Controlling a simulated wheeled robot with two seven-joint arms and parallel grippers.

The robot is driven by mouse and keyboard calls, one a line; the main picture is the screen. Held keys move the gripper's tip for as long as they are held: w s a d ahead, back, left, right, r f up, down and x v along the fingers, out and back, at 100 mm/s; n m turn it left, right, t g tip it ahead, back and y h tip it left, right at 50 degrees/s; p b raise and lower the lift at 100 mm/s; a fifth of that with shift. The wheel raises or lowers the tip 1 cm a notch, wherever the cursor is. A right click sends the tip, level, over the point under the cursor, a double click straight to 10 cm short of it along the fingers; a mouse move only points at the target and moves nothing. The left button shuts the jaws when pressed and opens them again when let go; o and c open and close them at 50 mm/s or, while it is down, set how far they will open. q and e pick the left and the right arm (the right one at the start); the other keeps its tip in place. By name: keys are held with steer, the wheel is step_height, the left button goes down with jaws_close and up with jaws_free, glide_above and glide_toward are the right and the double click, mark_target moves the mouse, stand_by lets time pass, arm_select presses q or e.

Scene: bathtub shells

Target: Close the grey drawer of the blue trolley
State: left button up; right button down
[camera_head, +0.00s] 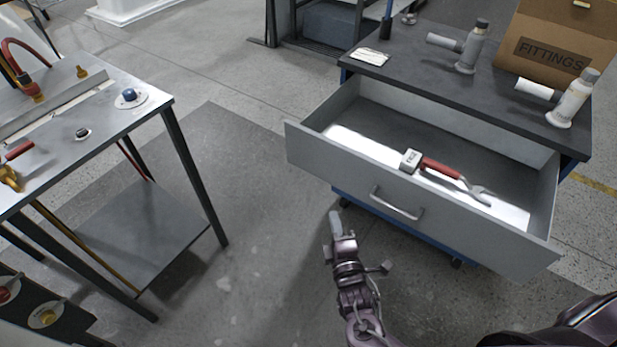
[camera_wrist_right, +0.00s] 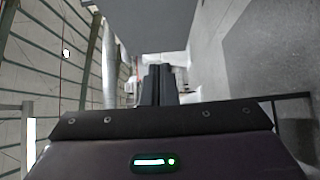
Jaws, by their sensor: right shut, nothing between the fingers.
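The grey drawer (camera_head: 440,222) of the blue trolley (camera_head: 342,197) is pulled far out toward me, with its front panel and bar handle (camera_head: 397,204) facing me. Inside lie a red-handled tool (camera_head: 440,168) and a small white box (camera_head: 410,160). My right gripper (camera_head: 336,222) is shut and empty, in front of and below the left part of the drawer front, left of the handle. I cannot tell whether it touches the drawer. Its dark closed fingers (camera_wrist_right: 160,84) show in the right wrist view, beneath a plain grey surface. My left gripper is out of view.
A metal workbench (camera_head: 130,110) with tools stands at left. Open concrete floor (camera_head: 250,170) lies between bench and trolley.

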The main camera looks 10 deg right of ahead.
glide_toward(331, 167)
steer(key=w+a, duration=0.3)
steer(key=w+d, duration=0.2)
steer(key=shift+w+d, duration=0.25)
steer(key=shift+d, duration=0.05)
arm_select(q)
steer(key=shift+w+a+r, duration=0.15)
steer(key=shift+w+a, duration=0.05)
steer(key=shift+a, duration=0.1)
arm_select(e)
steer(key=shift+w+d+f, duration=0.1)
steer(key=shift+w+d, duration=0.15)
steer(key=shift+d, duration=0.05)
steer(key=shift+d, duration=0.1)
